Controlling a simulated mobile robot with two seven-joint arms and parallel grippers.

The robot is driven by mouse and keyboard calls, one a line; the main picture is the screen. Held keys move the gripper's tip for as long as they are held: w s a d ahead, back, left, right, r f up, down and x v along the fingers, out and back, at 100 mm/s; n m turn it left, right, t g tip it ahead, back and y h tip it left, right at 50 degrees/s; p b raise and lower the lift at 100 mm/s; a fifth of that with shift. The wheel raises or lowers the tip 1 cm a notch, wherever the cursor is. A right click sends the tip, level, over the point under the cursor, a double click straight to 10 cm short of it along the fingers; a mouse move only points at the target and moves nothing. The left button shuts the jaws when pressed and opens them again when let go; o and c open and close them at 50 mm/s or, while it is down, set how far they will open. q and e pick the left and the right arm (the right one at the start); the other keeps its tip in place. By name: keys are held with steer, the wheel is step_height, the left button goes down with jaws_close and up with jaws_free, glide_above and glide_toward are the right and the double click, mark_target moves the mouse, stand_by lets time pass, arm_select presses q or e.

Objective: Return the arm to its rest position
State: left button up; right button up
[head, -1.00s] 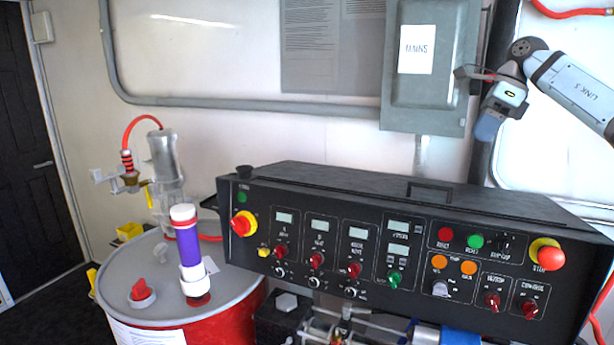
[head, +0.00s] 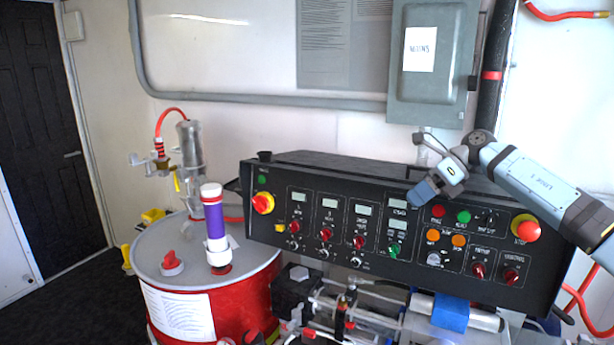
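My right arm (head: 535,185) comes in from the right edge. My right gripper (head: 424,191) is in front of the black control panel (head: 340,190), near its upper middle, and partly covers the panel's top edge. I cannot make out its fingers well enough to tell whether they are open or shut, and I see nothing clearly held. My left arm and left gripper are not in view. The grey mains box (head: 432,62), with a white label, hangs on the wall above the panel.
A red drum (head: 240,305) with a grey lid carries a purple and white pump tube (head: 214,225) at left. Pipes and a blue fitting (head: 450,312) lie below the panel. A red stop button (head: 528,231) sits at the panel's right. Floor shows at far left.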

steer(key=s+a+f+m+t+y+p, duration=0.1)
steer(key=s+a+f+m+t+y, duration=0.2)
steer(key=s+a+f+m+y, duration=0.45)
steer(key=s+a+f+m+t+y, duration=0.35)
steer(key=a+f+m, duration=0.25)
steer(key=a+f, duration=0.3)
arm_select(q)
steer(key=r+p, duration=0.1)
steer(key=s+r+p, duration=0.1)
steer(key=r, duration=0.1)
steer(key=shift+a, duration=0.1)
arm_select(e)
steer(key=s+d+f+m+t+h, duration=0.1)
steer(key=s+d+f+m+h, duration=0.3)
steer(key=s+f+m, duration=0.5)
steer(key=s+d+f+m+t+h, duration=0.2)
steer(key=s+d+f+m+h, duration=0.2)
steer(key=s+f+m+h, duration=0.4)
steer(key=s+d+f+m+t+h, duration=0.2)
steer(key=s+d+f+m+h, duration=0.2)
steer(key=s+f+m, duration=0.6)
steer(key=s+m+h, duration=0.2)
steer(key=s+m, duration=0.2)
steer(key=m, duration=0.1)
steer(key=shift+d+f, duration=0.2)
steer(key=shift+d, duration=0.1)
steer(key=shift+w+t, duration=0.1)
steer(key=shift+t, duration=0.15)
